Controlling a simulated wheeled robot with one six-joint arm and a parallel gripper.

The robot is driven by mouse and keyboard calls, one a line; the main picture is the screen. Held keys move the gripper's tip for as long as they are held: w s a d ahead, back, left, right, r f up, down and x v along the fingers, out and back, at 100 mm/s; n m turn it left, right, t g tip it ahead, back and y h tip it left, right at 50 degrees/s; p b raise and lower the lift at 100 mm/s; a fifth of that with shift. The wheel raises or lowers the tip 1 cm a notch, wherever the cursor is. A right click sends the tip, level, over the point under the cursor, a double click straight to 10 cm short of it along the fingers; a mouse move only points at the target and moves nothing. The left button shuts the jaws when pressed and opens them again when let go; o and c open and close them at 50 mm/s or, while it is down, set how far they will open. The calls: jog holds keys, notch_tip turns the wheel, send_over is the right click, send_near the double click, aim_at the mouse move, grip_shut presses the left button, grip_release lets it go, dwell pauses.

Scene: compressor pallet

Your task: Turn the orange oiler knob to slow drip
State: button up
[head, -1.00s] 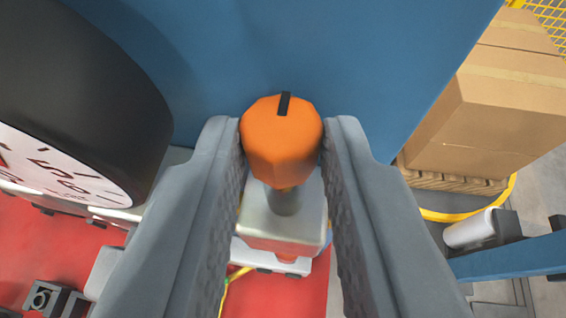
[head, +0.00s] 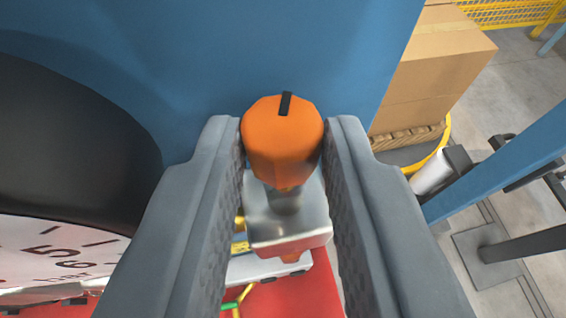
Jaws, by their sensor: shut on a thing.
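The orange oiler knob (head: 282,150) is in the upper middle of the head view, a faceted cap with a black pointer mark on its top. The mark points up in the picture, tilted slightly right. My gripper (head: 283,140) is shut on the knob, one finger against each side near the fingertips. Below the knob a grey stem runs to a silvery metal block (head: 285,220) with a red lower part, seen between the fingers. Any drip scale or label for the knob cannot be made out.
A blue panel (head: 240,50) stands close behind the knob. A dark round gauge (head: 60,140) with a white face is close on the left. A cardboard box (head: 425,70) stands at the right, and a blue beam (head: 500,175) crosses the lower right. The red surface (head: 290,300) lies below.

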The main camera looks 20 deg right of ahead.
jog(key=shift+a+m+g+h, duration=0.15)
jog(key=shift+m+g+h, duration=0.45)
jog(key=shift+m+h, duration=0.25)
jog(key=o, duration=1)
